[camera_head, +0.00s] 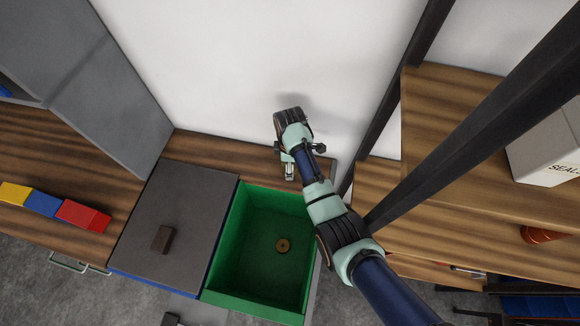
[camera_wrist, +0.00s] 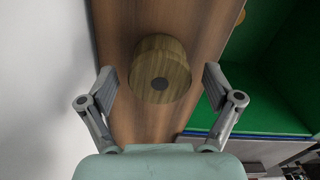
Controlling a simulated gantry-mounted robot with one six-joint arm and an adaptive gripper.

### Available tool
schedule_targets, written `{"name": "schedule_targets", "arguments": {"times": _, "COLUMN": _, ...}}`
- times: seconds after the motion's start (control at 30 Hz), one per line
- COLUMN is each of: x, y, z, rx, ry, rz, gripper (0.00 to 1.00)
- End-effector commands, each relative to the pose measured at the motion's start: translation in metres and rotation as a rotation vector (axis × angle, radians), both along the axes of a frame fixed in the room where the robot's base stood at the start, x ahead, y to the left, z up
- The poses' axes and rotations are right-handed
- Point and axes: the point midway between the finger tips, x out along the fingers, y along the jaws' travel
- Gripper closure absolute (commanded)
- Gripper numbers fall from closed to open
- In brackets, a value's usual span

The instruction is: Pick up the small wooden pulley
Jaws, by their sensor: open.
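My gripper (camera_wrist: 159,84) is open, with one finger on each side of the pulley and gaps between. In the head view my gripper (camera_head: 289,172) is over the bench strip behind the green bin; the pulley beneath cannot be made out there. Another small round brown disc with a centre hole (camera_head: 283,245) lies on the floor of the green bin (camera_head: 244,215). Which of the two is the smaller I cannot tell.
A dark grey lid (camera_head: 190,200) with a brown block (camera_head: 163,238) is left of the green bin. Yellow, blue and red blocks (camera_head: 83,214) sit farther left. A white wall is behind the bench; a dark post and wooden shelves (camera_head: 440,205) are at right.

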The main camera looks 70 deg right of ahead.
Motion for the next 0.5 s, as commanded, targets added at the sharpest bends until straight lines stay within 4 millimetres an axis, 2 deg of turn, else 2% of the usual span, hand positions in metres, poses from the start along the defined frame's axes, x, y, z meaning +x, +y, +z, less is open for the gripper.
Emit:
{"name": "schedule_targets", "arguments": {"times": 0.03, "x": 0.0000, "y": 0.0004, "z": -0.0100, "rx": 0.001, "ry": 0.000, "rz": 0.000, "gripper": 0.10}}
{"name": "schedule_targets", "arguments": {"times": 0.1, "x": 0.0000, "y": 0.0006, "z": -0.0159, "rx": 0.001, "ry": 0.000, "rz": 0.000, "gripper": 0.10}}
{"name": "schedule_targets", "arguments": {"times": 0.33, "x": 0.0004, "y": 0.0005, "z": -0.0171, "rx": -0.001, "ry": -0.001, "rz": 0.001, "gripper": 0.10}}
{"name": "schedule_targets", "arguments": {"times": 0.5, "x": 0.0004, "y": 0.0005, "z": -0.0170, "rx": -0.001, "ry": -0.001, "rz": 0.001, "gripper": 0.37}}
